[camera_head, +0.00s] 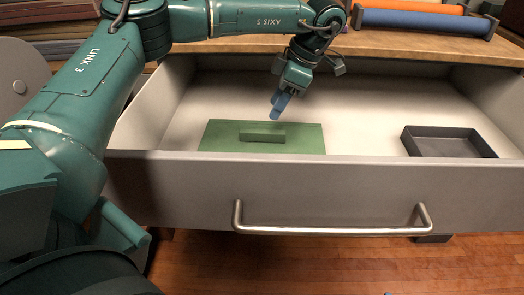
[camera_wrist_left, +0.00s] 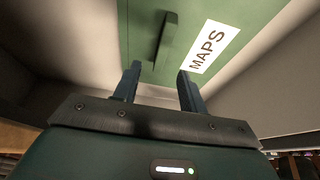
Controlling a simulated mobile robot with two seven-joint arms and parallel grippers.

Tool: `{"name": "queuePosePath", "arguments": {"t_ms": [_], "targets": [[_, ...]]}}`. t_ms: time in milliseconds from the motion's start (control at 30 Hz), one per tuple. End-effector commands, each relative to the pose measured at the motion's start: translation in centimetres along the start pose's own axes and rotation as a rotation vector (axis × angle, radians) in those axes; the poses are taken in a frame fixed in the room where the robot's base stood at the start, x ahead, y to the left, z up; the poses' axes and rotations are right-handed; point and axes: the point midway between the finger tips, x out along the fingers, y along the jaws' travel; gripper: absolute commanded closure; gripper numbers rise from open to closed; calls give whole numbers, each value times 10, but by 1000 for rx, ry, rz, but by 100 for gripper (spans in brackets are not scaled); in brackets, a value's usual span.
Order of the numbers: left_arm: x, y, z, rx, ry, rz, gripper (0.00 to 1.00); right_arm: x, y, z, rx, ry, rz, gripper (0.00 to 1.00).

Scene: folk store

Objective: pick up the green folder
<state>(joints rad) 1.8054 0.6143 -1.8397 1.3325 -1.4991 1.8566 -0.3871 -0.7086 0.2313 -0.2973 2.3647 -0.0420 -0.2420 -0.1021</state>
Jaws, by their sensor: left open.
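The green folder (camera_head: 225,138) lies flat in an open drawer (camera_head: 370,105), near its front wall on the left side. It has a raised green handle (camera_head: 263,132) on top. In the left wrist view the folder (camera_wrist_left: 146,52) shows the handle (camera_wrist_left: 166,38) and a white label reading MAPS (camera_wrist_left: 213,47). My left gripper (camera_head: 279,105) is above the folder by its back edge, pointing down. In the left wrist view its two blue fingers (camera_wrist_left: 160,80) are apart with nothing between them. The handle lies beyond the fingertips. My right gripper is not in view.
A dark tray (camera_head: 447,142) sits in the right of the drawer. The drawer front (camera_head: 330,185) carries a metal bar handle (camera_head: 330,230). Blue and orange rolls (camera_head: 420,21) lie on the wooden top behind. The drawer floor between folder and tray is clear.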

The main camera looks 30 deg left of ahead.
Motion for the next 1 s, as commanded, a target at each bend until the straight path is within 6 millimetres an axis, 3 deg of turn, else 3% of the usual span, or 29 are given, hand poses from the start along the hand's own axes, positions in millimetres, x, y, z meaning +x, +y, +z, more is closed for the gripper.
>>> {"name": "queuePosePath", "arguments": {"t_ms": [100, 333, 600, 933, 1000], "targets": [[20, 0, 0, 0, 0, 0, 58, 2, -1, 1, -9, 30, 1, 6], [37, -1, 1, 1, 0, 0, 58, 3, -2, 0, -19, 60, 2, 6], [76, -5, 4, 0, -1, -1, 58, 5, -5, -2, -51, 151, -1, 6], [82, -5, 3, -1, -1, 0, 58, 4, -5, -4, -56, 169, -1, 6], [82, -5, 3, -1, -1, 0, 63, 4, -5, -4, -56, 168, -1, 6]]}}
